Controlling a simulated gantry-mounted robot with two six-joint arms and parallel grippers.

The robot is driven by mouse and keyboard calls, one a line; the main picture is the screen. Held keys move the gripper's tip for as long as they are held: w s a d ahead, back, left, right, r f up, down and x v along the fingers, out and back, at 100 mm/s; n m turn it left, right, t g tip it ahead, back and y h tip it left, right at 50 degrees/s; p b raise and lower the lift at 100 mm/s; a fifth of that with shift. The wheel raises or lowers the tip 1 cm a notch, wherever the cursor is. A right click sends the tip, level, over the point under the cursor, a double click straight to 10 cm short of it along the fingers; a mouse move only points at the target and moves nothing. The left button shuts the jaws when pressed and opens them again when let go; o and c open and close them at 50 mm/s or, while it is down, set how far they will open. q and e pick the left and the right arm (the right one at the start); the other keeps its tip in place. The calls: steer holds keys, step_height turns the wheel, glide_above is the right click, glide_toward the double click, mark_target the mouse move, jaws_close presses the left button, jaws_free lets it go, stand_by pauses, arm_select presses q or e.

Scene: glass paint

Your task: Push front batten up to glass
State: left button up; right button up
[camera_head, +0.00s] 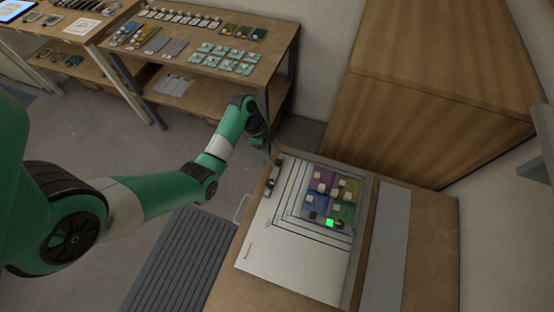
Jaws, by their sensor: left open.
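The glass (322,205) lies on a pale board (290,262) on the wooden bench. It shows purple, blue, green and olive patches with several small pale blocks on it. Thin dark lines run around its left and lower sides; I cannot tell which of these edges is the front batten. My left gripper (271,162) is open at the upper left corner of the board, pointing down. A small grey-black piece (272,179) lies just below it at the board's left edge. Whether the fingers touch it is too small to tell. My right gripper is not in view.
A bright green square (330,223) shows at the glass's lower edge. A long grey strip (386,245) lies on the bench right of the board. A large wooden cabinet (430,100) stands behind. Shelved tables (275,48) with small parts stand at the back left.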

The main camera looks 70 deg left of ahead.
mark_target(279, 161)
arm_select(q)
steer(key=x, duration=0.3)
steer(key=shift+d+f+b, duration=0.1)
steer(key=shift+f+b, duration=0.15)
steer(key=shift+b, duration=0.1)
steer(key=shift+w, duration=0.1)
jaws_close()
steer(key=shift+r, duration=0.1)
stand_by(0.9)
